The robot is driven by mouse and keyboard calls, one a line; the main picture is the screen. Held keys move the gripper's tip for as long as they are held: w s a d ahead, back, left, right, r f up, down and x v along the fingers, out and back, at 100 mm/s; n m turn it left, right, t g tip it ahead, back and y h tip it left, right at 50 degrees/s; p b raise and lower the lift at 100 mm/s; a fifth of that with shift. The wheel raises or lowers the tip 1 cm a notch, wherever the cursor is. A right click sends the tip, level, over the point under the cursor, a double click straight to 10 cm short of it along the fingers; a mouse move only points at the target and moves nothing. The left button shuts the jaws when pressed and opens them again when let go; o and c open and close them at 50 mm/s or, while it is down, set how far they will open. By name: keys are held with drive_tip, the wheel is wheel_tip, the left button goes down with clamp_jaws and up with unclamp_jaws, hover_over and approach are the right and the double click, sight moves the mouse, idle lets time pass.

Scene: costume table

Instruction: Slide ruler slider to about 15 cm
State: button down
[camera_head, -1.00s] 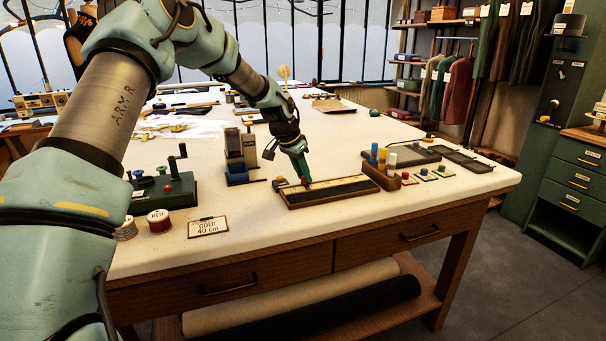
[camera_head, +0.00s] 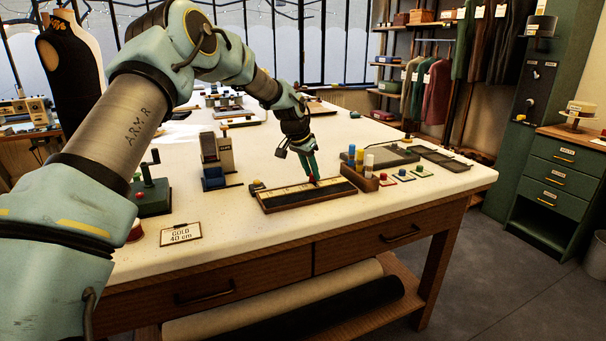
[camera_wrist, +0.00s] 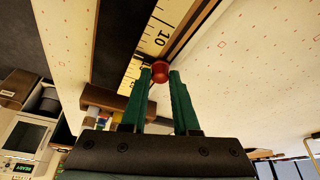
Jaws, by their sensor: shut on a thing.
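The ruler (camera_head: 283,194) lies in a dark wooden frame near the table's front edge, with a pale marked scale. In the wrist view the scale (camera_wrist: 163,25) shows a "10" mark a little beyond the slider. The red slider knob (camera_wrist: 160,71) sits between my green fingertips in the wrist view. My gripper (camera_head: 312,178) is shut on the red knob (camera_head: 312,180), pointing down at the ruler right of its middle. The exact scale value under the knob cannot be read.
A wooden block with blue, yellow and white pegs (camera_head: 369,160) stands close right of the ruler. Coloured buttons on cards (camera_head: 405,175) lie beyond it. A blue-based device (camera_head: 215,165) stands at left, and a "GOLD 40 cm" card (camera_head: 181,234) lies front left.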

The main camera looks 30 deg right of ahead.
drive_tip(key=shift+a, duration=0.1)
drive_tip(key=c, duration=0.7)
unclamp_jaws()
drive_tip(key=shift+o, duration=0.2)
drive_tip(key=shift+r, duration=0.1)
drive_tip(key=b+v, duration=0.3)
drive_tip(key=v, duration=0.7)
drive_tip(key=shift+r, duration=0.3)
drive_tip(key=shift+a, duration=0.15)
